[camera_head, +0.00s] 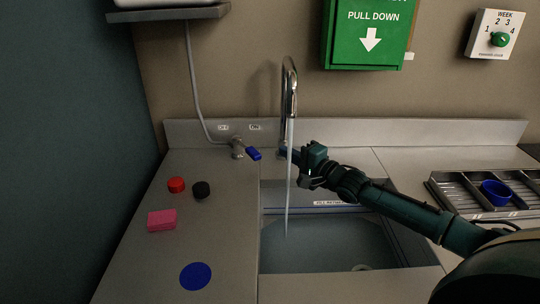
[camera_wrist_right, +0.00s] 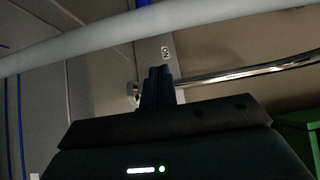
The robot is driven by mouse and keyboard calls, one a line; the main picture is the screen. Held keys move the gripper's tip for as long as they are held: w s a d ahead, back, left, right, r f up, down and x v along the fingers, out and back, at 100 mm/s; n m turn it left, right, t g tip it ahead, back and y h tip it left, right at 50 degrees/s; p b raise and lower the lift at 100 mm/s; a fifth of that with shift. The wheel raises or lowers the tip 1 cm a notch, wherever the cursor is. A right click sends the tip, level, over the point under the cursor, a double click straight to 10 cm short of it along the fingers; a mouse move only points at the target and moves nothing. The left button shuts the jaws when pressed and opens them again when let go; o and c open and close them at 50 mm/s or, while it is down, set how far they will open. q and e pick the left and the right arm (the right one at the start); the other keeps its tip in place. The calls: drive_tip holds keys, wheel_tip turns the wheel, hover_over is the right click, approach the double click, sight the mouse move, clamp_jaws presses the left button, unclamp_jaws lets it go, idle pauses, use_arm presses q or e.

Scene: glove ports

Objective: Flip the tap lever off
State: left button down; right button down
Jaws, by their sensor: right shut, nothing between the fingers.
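The tap lever (camera_head: 253,154) has a blue handle on a small metal valve (camera_head: 238,150) behind the left of the sink. It points right, on the side of the ON label (camera_head: 255,127); the OFF label (camera_head: 223,127) is to the left. Water runs from the tall chrome spout (camera_head: 290,98). My right gripper (camera_head: 285,153) is shut and empty, pointing left near the spout's base, a short way right of the lever. In the right wrist view its closed fingers (camera_wrist_right: 158,88) are below the ON label (camera_wrist_right: 165,52); the lever handle is not clear there. My left gripper is out of view.
The water stream (camera_head: 289,190) falls past my right gripper into the sink (camera_head: 325,240). A red cap (camera_head: 176,185), a black cap (camera_head: 201,189), a pink block (camera_head: 161,220) and a blue disc (camera_head: 195,276) are on the left counter. A compartment tray (camera_head: 445,190) holds a blue cup (camera_head: 496,193).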

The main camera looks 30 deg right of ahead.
sight(246, 147)
drive_tip(key=shift+x, duration=1.2)
drive_tip(key=shift+s+a+p, duration=0.25)
drive_tip(key=shift+a+p, duration=0.15)
drive_tip(key=shift+a, duration=0.85)
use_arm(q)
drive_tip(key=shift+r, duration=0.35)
use_arm(e)
drive_tip(key=shift+a, duration=0.75)
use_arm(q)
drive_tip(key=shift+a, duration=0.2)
